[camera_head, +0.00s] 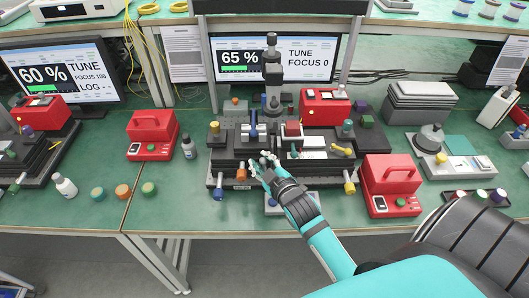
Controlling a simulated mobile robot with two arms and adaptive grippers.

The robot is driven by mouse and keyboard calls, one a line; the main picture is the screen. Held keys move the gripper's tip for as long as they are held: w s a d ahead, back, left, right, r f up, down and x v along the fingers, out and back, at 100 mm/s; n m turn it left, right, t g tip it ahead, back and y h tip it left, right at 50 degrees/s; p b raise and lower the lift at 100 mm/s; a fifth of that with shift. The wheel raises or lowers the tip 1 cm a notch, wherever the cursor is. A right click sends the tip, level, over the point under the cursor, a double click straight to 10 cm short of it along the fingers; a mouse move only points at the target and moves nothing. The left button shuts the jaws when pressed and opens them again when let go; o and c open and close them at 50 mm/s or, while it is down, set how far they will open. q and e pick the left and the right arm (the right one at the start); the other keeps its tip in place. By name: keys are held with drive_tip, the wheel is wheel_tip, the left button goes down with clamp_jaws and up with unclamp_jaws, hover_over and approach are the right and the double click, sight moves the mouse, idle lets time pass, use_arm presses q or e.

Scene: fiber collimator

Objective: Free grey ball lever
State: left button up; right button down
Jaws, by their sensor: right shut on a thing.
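My right gripper (264,166) reaches in from the lower right to the front middle of the black optical stage (222,160). Its pale fingertips are shut on a small part there, most likely the grey ball lever, which the fingers hide. An orange knob (241,172) sits just left of the fingertips. A blue clamp-like part (253,128) and a dark red block (292,129) stand behind them on the stage. My left gripper is not in view.
A monitor (240,58) behind the stage reads 65 % and FOCUS 0. Red boxes stand left (152,134) and right (390,184) of the stage. A small bottle (188,147) stands close to its left side.

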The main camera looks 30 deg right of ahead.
drive_tip(key=shift+f+n+p, duration=0.15)
drive_tip(key=shift+n+p, duration=0.25)
drive_tip(key=c, duration=1)
unclamp_jaws()
drive_tip(key=shift+d, duration=0.1)
drive_tip(key=shift+o, duration=0.2)
drive_tip(key=shift+s, duration=0.25)
drive_tip(key=v, duration=1.1)
drive_tip(key=shift+s+a+r, duration=0.2)
drive_tip(key=shift+r, duration=0.15)
